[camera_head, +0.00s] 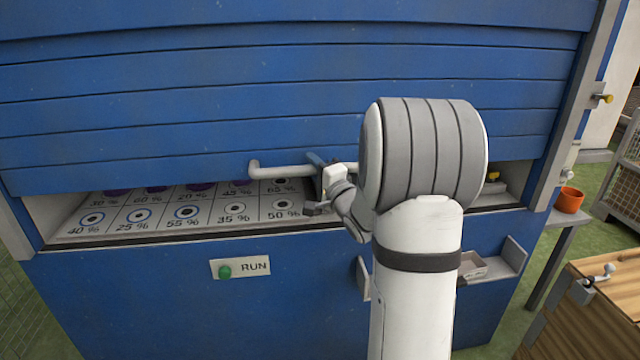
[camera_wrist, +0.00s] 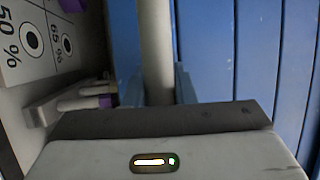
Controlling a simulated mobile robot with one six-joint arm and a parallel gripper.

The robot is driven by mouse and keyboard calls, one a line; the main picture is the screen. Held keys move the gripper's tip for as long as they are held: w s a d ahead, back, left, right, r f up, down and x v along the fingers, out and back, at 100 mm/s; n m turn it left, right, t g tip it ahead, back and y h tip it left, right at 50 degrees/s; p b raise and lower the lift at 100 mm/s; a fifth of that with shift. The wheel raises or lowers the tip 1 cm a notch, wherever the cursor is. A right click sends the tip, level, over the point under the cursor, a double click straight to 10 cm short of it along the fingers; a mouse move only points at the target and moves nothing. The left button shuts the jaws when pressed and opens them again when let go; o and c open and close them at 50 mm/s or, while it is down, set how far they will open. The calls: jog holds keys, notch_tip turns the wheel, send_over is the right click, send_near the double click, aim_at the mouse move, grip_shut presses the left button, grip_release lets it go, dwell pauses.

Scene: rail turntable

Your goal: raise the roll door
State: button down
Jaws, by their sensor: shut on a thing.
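The blue slatted roll door (camera_head: 200,100) is partly raised, with a low gap between its bottom edge and the sill. Its blue slats also show in the wrist view (camera_wrist: 240,60). A white bar handle (camera_head: 285,171) runs along the door's lower part. My gripper (camera_head: 322,172) is shut on this handle. In the wrist view the handle (camera_wrist: 155,45) runs up between the fingers of my gripper (camera_wrist: 160,85). My arm hides the handle's right end and part of the door's lower edge.
A panel (camera_head: 140,217) with percent labels and ringed holes lies inside the opening, with purple things at its back. A RUN plate (camera_head: 240,268) with a green button sits below. An orange pot (camera_head: 569,200) stands on a side shelf; a wooden crate (camera_head: 600,310) is at lower right.

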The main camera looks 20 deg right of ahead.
notch_tip(320, 180, up, 27)
jog(key=p, duration=1.6)
jog(key=shift+r, duration=0.1)
jog(key=c, duration=1.2)
grip_release()
jog(key=shift+s, duration=0.1)
jog(key=shift+s+d+f, duration=0.1)
jog(key=shift+s+f, duration=0.2)
jog(key=b, duration=0.2)
send_near(302, 42)
jog(key=shift+v, duration=1.1)
jog(key=shift+f, duration=0.1)
